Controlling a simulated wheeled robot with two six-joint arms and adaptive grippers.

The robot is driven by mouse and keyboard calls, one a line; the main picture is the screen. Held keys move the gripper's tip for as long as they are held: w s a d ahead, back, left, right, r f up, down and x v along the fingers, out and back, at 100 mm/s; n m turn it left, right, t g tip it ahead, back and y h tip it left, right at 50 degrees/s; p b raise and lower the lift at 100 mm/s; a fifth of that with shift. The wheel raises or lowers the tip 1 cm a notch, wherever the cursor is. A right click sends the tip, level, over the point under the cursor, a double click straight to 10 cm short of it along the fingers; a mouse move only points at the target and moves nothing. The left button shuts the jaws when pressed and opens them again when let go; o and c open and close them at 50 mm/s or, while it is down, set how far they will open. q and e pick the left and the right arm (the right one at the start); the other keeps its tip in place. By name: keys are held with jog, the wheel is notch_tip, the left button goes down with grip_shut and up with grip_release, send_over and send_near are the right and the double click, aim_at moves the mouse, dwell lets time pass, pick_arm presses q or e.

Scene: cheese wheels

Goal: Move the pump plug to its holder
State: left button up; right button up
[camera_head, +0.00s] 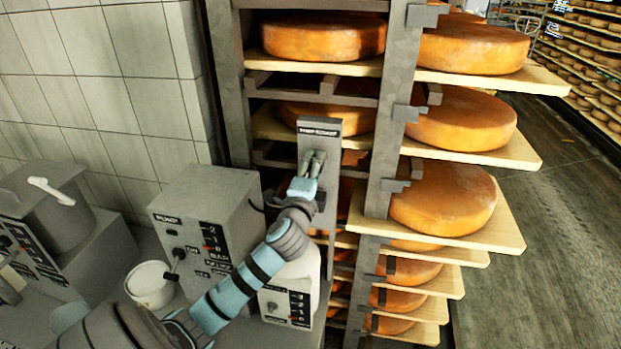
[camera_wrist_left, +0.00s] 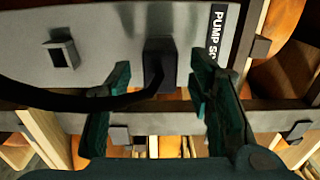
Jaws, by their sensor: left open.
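My left gripper (camera_head: 313,163) is open in front of the upright grey panel (camera_head: 320,127) on the rack. In the left wrist view a black plug (camera_wrist_left: 160,58) sits at the panel, with a black cable (camera_wrist_left: 55,100) curving off to the left. The open fingers of the left gripper (camera_wrist_left: 158,66) stand on either side of the plug, with gaps on both sides. A small grey bracket with a dark opening (camera_wrist_left: 62,54), perhaps the holder, is left of the plug. A partly cut-off label (camera_wrist_left: 216,35) reads "PUMP SO". The plug is not clear in the head view. My right gripper is not in view.
Orange cheese wheels (camera_head: 443,197) lie on wooden boards in the rack, whose grey post (camera_head: 399,80) stands close right of the panel. Open floor (camera_head: 560,230) lies at right.

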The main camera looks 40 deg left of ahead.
pick_arm(q)
jog(key=v, duration=1.1)
jog(key=shift+s, duration=0.1)
